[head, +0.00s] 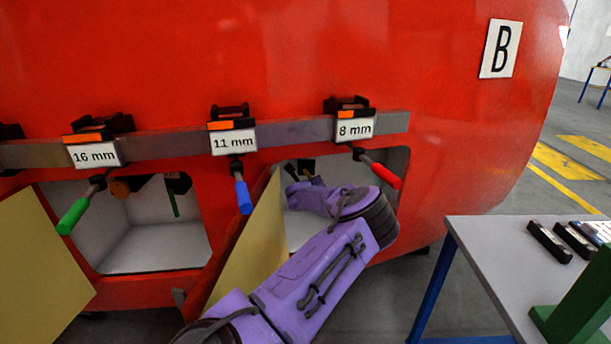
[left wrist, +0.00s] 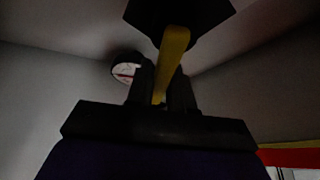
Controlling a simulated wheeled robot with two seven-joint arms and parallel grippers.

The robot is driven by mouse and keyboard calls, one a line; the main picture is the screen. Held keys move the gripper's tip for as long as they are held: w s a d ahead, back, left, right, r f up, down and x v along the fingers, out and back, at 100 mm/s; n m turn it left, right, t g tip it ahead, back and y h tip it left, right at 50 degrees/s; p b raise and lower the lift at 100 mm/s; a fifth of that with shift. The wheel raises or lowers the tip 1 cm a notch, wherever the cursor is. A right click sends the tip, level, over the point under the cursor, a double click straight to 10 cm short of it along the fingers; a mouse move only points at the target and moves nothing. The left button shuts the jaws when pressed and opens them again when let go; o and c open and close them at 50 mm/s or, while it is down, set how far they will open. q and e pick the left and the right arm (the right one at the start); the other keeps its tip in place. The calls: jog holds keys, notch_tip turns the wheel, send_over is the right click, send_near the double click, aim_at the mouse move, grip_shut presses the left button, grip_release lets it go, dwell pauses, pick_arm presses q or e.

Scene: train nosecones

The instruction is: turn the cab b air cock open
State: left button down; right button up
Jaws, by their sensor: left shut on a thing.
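The air cock shows in the left wrist view as a yellow lever handle (left wrist: 174,48) below a black body (left wrist: 190,14). The handle is slightly tilted, its upper end leaning right. My left gripper (left wrist: 161,88) is shut on the yellow handle, a dark finger on each side of it. In the head view my purple left arm reaches into the right-hand opening of the red nosecone (head: 440,130), marked with a B plate (head: 500,48). There the gripper is small and dark, and the cock cannot be made out. My right gripper is not in view.
A round white gauge (left wrist: 126,71) is behind the handle. A yellowish open door panel (head: 250,250) stands left of my arm. Tools with green (head: 72,216), blue (head: 243,196) and red (head: 385,175) handles hang from the rail. A table (head: 500,260) stands at right.

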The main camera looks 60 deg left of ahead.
pick_arm(q)
jog(key=shift+w+d+r+n+t+h, duration=0.2)
jog(key=shift+n+t, duration=0.1)
jog(key=shift+n, duration=0.2)
jog(key=shift+w+d+r+n+t+h, duration=0.1)
jog(key=shift+w+r+n+t, duration=0.15)
jog(key=shift+n, duration=0.25)
jog(key=n, duration=0.1)
jog(key=r+n+t+b, duration=0.1)
jog(key=shift+w+d+n+t, duration=0.15)
jog(key=shift+w+n+t, duration=0.1)
jog(key=shift+w+n, duration=0.15)
jog(key=shift+w+d+r+n+t, duration=0.15)
jog(key=shift+r+n+t, duration=0.45)
jog(key=shift+n, duration=0.4)
jog(key=shift+r+n+t+y+b, duration=0.4)
jog(key=shift+r+n+y+b, duration=0.2)
jog(key=shift+n, duration=0.7)
jog(key=c, duration=1.1)
grip_release()
jog(key=shift+r, duration=0.1)
